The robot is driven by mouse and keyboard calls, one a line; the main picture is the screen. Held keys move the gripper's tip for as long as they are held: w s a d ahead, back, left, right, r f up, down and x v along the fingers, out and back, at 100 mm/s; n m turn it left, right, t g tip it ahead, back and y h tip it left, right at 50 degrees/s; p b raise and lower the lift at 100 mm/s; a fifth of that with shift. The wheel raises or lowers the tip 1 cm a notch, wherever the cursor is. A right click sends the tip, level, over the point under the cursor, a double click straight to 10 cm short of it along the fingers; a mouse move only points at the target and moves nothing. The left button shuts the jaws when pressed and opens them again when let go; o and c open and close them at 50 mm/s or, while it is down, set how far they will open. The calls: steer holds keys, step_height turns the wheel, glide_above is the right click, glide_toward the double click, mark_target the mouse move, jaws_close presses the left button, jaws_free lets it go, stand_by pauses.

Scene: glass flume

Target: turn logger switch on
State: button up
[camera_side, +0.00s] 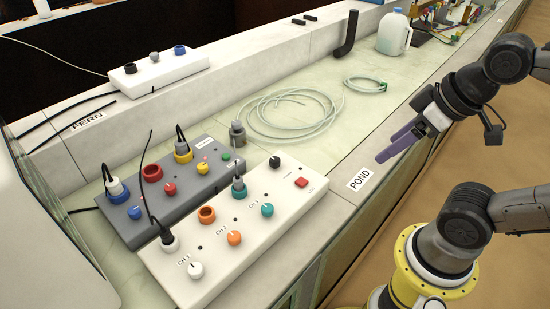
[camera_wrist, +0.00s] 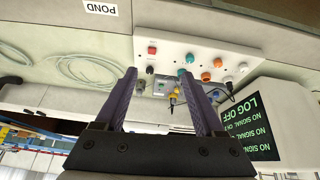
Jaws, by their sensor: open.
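A white box (camera_side: 290,205) with channel labels, coloured sockets and knobs stands on the counter in the side view. A red switch (camera_side: 301,182) and a black knob (camera_side: 275,161) sit at its right end; small print beside the switch is unreadable. The box (camera_wrist: 166,42) and its red switch (camera_wrist: 152,50) also show in the wrist view. A dark screen (camera_wrist: 262,118) there reads "LOG OFF" with several "NO SIGNAL" lines. My gripper (camera_side: 387,147) is open and empty, right of the box and apart from it. Its fingers (camera_wrist: 159,72) hide part of the scene in the wrist view.
A grey box (camera_side: 193,188) with plugs and knobs stands behind the white one. Cables rise from plugs in both. A coiled tube (camera_side: 290,114), a smaller coil (camera_side: 365,84), a black elbow pipe (camera_side: 346,40) and a jug (camera_side: 393,32) lie farther back. Counter right of the white box is clear.

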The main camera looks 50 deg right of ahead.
steer(key=w+r+n, duration=0.5)
steer(key=r+n, duration=0.1)
steer(key=n+g, duration=0.6)
steer(key=n, duration=0.2)
glide_above(275, 160)
step_height(275, 160, down, 16)
step_height(275, 160, down, 13)
steer(key=shift+f, duration=0.15)
jaws_close()
